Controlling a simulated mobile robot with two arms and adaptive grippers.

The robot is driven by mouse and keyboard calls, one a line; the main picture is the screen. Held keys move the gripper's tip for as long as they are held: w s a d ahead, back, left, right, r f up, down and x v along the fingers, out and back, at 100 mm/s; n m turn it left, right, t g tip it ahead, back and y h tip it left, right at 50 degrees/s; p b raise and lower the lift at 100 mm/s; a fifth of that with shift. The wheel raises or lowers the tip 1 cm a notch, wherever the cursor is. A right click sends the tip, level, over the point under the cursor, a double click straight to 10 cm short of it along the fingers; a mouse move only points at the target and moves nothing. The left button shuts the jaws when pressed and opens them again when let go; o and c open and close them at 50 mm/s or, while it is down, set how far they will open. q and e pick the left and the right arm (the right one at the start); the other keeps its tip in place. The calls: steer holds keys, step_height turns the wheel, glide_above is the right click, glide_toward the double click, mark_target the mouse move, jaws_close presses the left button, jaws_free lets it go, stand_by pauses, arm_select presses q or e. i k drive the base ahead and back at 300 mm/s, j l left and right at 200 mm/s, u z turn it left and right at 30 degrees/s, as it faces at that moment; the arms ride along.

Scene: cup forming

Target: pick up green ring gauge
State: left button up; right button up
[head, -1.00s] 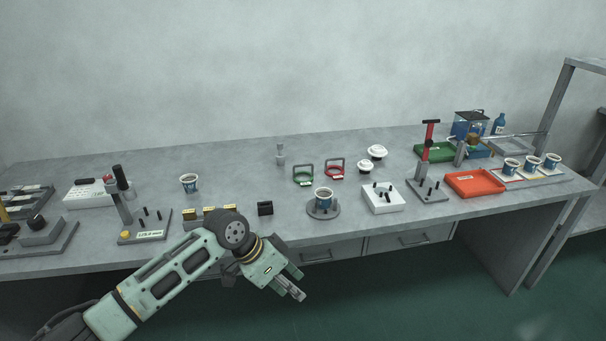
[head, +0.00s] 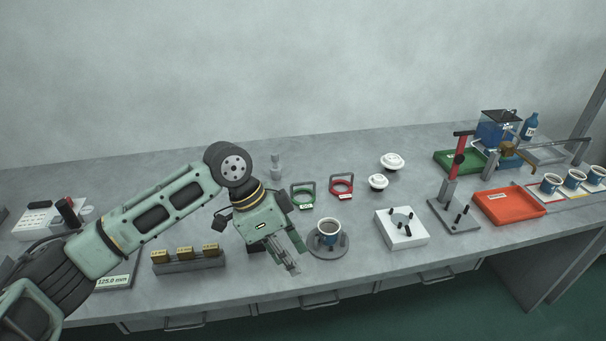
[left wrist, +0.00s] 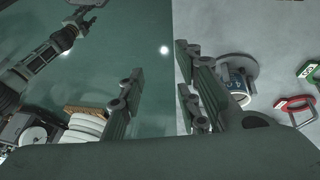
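The green ring gauge (head: 302,205), with a grey arched handle and a small label, lies on the bench behind and right of my left gripper. Its edge also shows at the right of the left wrist view (left wrist: 309,70). My left gripper (head: 292,264) hangs at the bench's front part, left of a cup on a round stand, apart from the ring gauge. In the left wrist view its two fingers (left wrist: 160,98) stand apart with nothing between them. My other arm shows at the upper left of that view, its gripper too unclear to judge.
A red ring gauge (head: 341,190) lies just right of the green one. A cup (head: 329,232) on a round stand (head: 318,253) is close to my left gripper. A grey weight-like piece (head: 276,168) stands behind. White lids (head: 378,182) and a white pegged block (head: 402,234) are to the right.

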mark_target(306, 206)
steer(key=i, duration=1.1)
